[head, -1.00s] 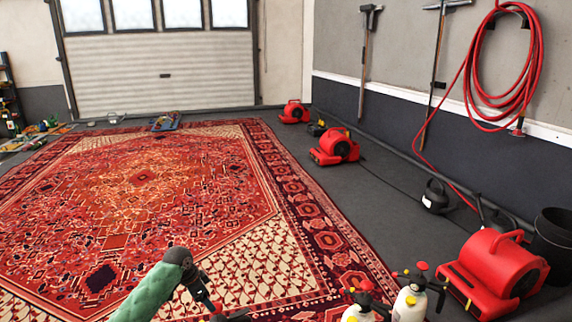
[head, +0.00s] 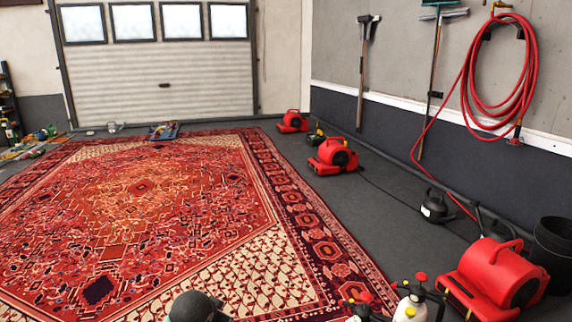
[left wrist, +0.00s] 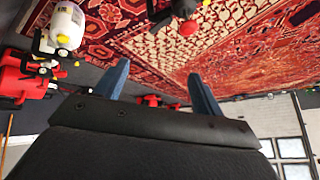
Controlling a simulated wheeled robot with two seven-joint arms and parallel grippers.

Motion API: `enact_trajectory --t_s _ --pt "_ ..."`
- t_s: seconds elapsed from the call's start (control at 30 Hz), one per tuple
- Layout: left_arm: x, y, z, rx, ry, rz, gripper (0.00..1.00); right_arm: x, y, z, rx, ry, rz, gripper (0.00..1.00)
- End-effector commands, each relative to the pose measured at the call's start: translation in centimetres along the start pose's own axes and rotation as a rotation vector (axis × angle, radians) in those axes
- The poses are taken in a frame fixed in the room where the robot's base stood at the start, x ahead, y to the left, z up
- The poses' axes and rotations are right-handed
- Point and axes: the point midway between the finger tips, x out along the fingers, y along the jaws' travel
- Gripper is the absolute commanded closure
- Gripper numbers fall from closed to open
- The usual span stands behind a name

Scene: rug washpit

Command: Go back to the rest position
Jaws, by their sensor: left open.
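My left gripper (left wrist: 158,72) shows in the left wrist view, its two blue fingers spread apart with nothing between them. In the head view only a dark rounded part of my left arm shows at the bottom edge; the gripper itself is out of that picture. My right gripper is in neither view. The large red patterned rug (head: 140,215) lies flat on the floor ahead, and it also fills the upper part of the left wrist view (left wrist: 240,60).
Two sprayers (head: 410,308) stand at the bottom right, near a red blower (head: 495,275) and black bucket (head: 553,250). More red blowers (head: 333,156) stand along the right wall, below a hung red hose (head: 500,80). A dark, red-tipped object (left wrist: 187,20) is unclear.

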Motion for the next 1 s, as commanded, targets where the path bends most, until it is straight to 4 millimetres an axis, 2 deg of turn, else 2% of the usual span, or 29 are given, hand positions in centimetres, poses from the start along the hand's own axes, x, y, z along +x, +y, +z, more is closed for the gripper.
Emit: enact_trajectory --t_s 0.1,0.5,1.0 --pt "-1.7 2.4 3.0 -0.039 -0.001 0.006 0.31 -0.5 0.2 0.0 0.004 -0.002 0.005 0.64" --pt "-5.9 9.0 13.3 -0.157 -0.075 0.061 0.31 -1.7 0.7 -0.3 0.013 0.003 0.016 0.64" --pt "-8.5 18.4 28.3 -0.284 -0.326 0.203 0.31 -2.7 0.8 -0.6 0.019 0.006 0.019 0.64"
